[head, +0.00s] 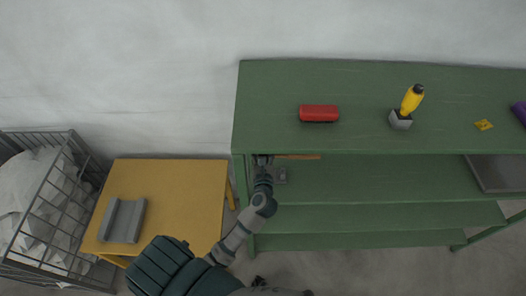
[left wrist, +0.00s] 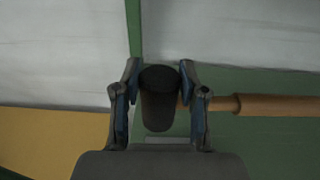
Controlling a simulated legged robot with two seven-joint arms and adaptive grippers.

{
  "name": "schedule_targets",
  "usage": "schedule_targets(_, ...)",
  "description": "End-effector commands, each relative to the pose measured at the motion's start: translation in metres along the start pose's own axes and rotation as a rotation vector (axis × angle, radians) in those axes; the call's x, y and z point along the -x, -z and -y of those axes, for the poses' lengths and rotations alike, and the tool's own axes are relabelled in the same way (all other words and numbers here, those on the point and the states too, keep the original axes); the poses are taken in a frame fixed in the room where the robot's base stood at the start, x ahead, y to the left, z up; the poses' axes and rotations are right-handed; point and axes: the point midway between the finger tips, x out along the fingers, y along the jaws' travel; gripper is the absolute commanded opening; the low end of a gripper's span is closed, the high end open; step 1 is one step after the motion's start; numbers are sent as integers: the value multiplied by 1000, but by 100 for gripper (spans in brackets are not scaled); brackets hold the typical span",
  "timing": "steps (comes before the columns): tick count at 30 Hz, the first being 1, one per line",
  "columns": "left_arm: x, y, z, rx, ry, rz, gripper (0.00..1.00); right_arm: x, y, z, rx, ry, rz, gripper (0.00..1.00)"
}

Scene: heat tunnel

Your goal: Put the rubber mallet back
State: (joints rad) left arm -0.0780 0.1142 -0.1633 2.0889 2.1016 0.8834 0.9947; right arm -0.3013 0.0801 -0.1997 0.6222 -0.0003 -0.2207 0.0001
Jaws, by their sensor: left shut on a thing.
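The rubber mallet shows in the left wrist view as a dark cylindrical head (left wrist: 159,98) with a wooden handle (left wrist: 270,105) running to the right. My left gripper (left wrist: 159,82) is shut on the head, one finger on each side. In the head view the left gripper (head: 263,160) is at the left end of the green shelf unit, at the front edge of its top. Part of the wooden handle (head: 299,157) shows just below that edge; the mallet head is hidden there. My right gripper is not in view.
The green unit's top (head: 350,85) holds a red cylinder (head: 319,113), a yellow-handled tool (head: 412,98) in a grey block (head: 400,120), and a yellow piece (head: 484,125). A grey tray (head: 497,173) lies lower right. A yellow table (head: 175,180) with a grey channel piece (head: 123,220) and a wire cage (head: 45,205) stand left.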

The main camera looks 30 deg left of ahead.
Motion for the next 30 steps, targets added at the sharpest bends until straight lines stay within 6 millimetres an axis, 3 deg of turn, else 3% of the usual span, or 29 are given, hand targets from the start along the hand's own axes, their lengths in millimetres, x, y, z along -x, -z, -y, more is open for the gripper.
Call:
schedule_targets(12, 0, -2, 0, 1, 0, 3, 0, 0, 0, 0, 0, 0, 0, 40)
schedule_targets(24, 5, 26, 9, -4, -2, 18, 0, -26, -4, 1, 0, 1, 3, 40)
schedule_targets(30, 6, 28, 11, -6, -1, 24, 0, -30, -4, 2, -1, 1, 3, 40)
